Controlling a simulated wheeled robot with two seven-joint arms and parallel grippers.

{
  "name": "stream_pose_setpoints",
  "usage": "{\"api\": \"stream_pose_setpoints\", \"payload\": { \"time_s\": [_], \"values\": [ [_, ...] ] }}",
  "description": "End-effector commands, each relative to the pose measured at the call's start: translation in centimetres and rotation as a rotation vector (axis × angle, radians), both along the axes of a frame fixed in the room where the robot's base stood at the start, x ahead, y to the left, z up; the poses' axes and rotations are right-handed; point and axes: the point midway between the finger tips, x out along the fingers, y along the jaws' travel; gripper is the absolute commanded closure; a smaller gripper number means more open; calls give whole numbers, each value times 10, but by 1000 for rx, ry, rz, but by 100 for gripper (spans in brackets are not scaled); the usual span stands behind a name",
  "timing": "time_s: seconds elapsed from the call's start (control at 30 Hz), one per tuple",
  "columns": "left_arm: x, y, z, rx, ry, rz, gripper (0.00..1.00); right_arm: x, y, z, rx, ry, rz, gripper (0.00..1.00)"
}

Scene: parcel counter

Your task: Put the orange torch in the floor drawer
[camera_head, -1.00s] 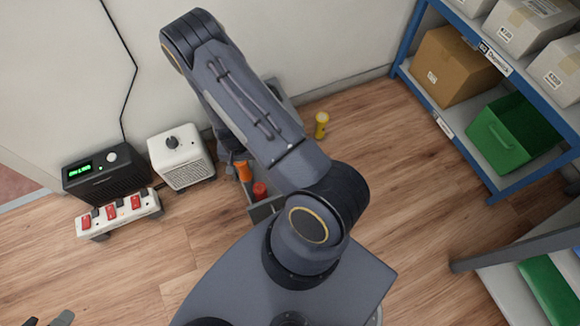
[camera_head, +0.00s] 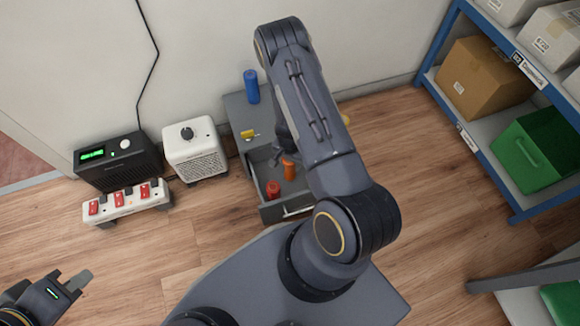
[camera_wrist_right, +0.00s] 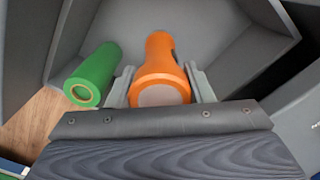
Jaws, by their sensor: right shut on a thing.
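The orange torch (camera_head: 289,170) is at the open floor drawer (camera_head: 268,172), behind the red torch in the head view. My right gripper (camera_wrist_right: 161,78) is shut on the orange torch (camera_wrist_right: 160,72), one finger on each side, with grey walls around it in the wrist view. I cannot tell whether the torch touches the drawer bottom. In the head view my right arm hides most of that gripper and the drawer's right part. My left gripper (camera_head: 71,277) is open and empty over the floor at the lower left.
A red torch (camera_head: 273,189) stands in the drawer. A green cylinder (camera_wrist_right: 93,75) is beside the orange torch. A blue cylinder (camera_head: 251,86) stands on the grey cabinet (camera_head: 238,108). A white heater (camera_head: 195,150), black radio (camera_head: 118,162) and power strip (camera_head: 126,203) are left. Shelves (camera_head: 480,165) stand right.

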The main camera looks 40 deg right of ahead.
Motion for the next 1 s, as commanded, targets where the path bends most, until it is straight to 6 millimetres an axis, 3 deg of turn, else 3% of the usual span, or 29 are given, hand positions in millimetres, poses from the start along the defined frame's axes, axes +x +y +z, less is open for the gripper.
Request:
{"api": "stream_pose_setpoints", "payload": {
  "time_s": [0.13, 0.53, 0.57, 0.6, 0.7, 1.0],
  "values": [
    [0, 0, -13, 0, 0, 0, 100, -1, 0, -25, 1, 1, 0, 99],
    [0, 0, -16, 0, 0, 0, 100, 0, 0, -30, 0, 0, 0, 99],
    [0, 0, -14, 0, 0, 0, 100, 0, 0, -28, 1, 0, 0, 49],
    [0, 0, -14, 0, 0, 0, 100, 0, 0, -28, 1, 0, 0, 44],
    [0, 0, -14, 0, 0, 0, 100, 0, 0, -28, 1, 0, 0, 31],
    [0, 0, -12, 0, 0, 0, 100, 0, 0, -26, 1, 0, 0, 31]
  ]
}}
